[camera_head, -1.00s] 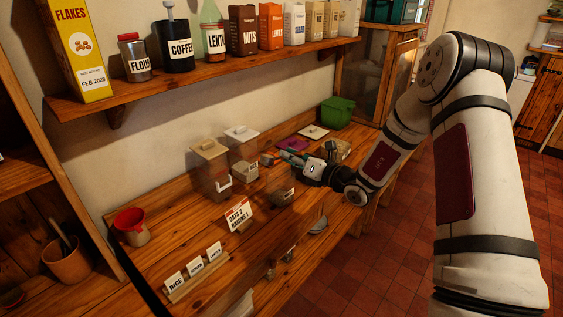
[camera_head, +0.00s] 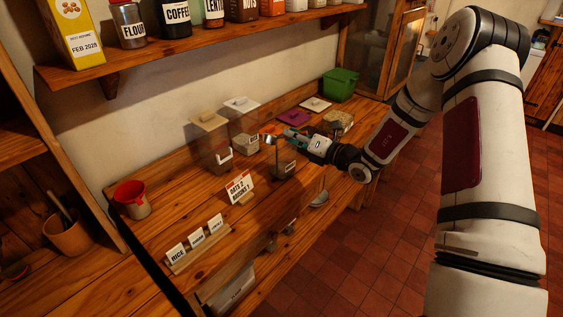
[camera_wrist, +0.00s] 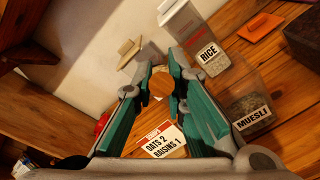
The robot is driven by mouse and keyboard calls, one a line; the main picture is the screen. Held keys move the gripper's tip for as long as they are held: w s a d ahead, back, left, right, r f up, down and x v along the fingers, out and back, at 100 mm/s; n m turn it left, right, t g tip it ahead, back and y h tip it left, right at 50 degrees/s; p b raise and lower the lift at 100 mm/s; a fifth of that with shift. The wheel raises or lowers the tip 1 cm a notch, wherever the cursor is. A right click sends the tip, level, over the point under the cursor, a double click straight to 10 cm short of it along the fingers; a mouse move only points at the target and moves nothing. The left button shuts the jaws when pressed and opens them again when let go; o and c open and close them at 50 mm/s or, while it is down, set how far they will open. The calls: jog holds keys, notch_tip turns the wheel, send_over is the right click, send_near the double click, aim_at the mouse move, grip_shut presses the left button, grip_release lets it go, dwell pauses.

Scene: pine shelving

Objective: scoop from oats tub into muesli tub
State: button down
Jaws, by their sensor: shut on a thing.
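My gripper (camera_head: 284,137) is shut on a small scoop (camera_head: 269,139) and holds it above the bench. In the wrist view, a round brownish shape (camera_wrist: 161,84) shows between the fingertips; I cannot tell whether it is the scoop's bowl or its load. The clear muesli tub (camera_head: 285,169) stands open just below the gripper. In the wrist view, the muesli tub (camera_wrist: 252,118) is at the right, its label readable. A clear tub with a beige lid (camera_head: 212,150) stands left of the gripper; its label is unreadable, so I cannot confirm it as the oats tub.
The rice tub (camera_wrist: 203,48) stands behind the muesli tub. A sign reading oats 2, raisins 1 (camera_head: 240,187) stands in front. A purple lid (camera_head: 293,118), an open container (camera_head: 338,122) and a green bin (camera_head: 340,85) are farther right. A red-topped pot (camera_head: 132,199) is left.

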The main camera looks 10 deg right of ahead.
jog(key=shift+d+f, duration=0.1)
jog(key=shift+f, duration=0.15)
jog(key=shift+w+f+m, duration=0.1)
jog(key=shift+m, duration=0.2)
jog(key=shift+w+d+f+m+b, duration=0.35)
jog(key=shift+f+m+b, duration=0.15)
jog(key=shift+f+m, duration=0.1)
jog(key=shift+w+d+f+m+b, duration=0.35)
jog(key=shift+f+m+b, duration=0.1)
jog(key=shift+m, duration=0.15)
jog(key=m, duration=0.1)
jog(key=d+f+m+b, duration=0.1)
jog(key=shift+w+m+g+y, duration=0.3)
jog(key=shift+w+g, duration=0.1)
jog(key=shift+d, duration=0.1)
